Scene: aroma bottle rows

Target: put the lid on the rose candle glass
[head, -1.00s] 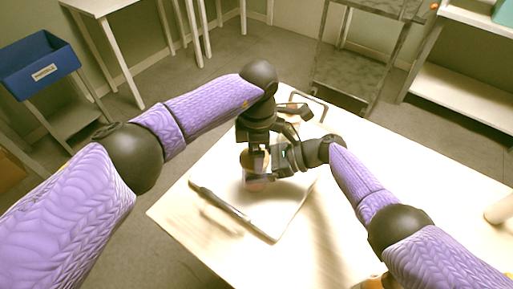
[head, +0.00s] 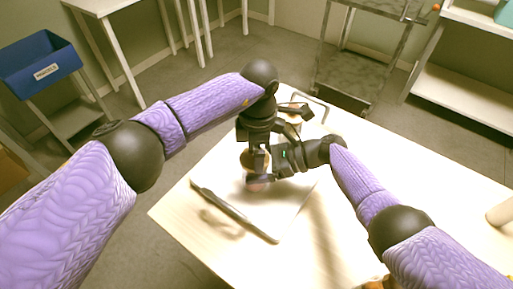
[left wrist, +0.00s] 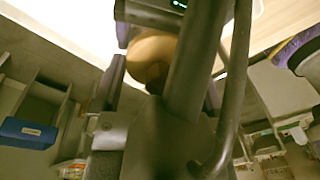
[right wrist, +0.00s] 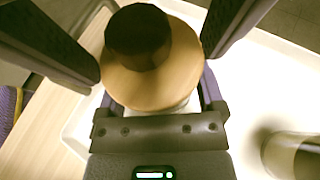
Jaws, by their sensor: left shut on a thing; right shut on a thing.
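The lid is a pale wooden disc with a dark knob. It shows in the right wrist view (right wrist: 185,78) and, partly covered, in the left wrist view (left wrist: 150,46). My left gripper (head: 256,174) points down, its fingers shut on opposite edges of the disc. The rose candle glass (head: 259,186) is a small pinkish shape in the head view, mostly covered by the grippers. My right gripper (right wrist: 155,95) reaches in from the right, shut on the glass, below the lid. Whether lid and glass rim touch is hidden.
A white tray (head: 283,222) with dark handles (head: 235,212) lies beneath on the pale wooden table (head: 185,225). Another glass (right wrist: 292,155) stands to the right in the right wrist view. A pale cylinder (head: 501,213) stands at the table's right. Both arms crowd together over the tray.

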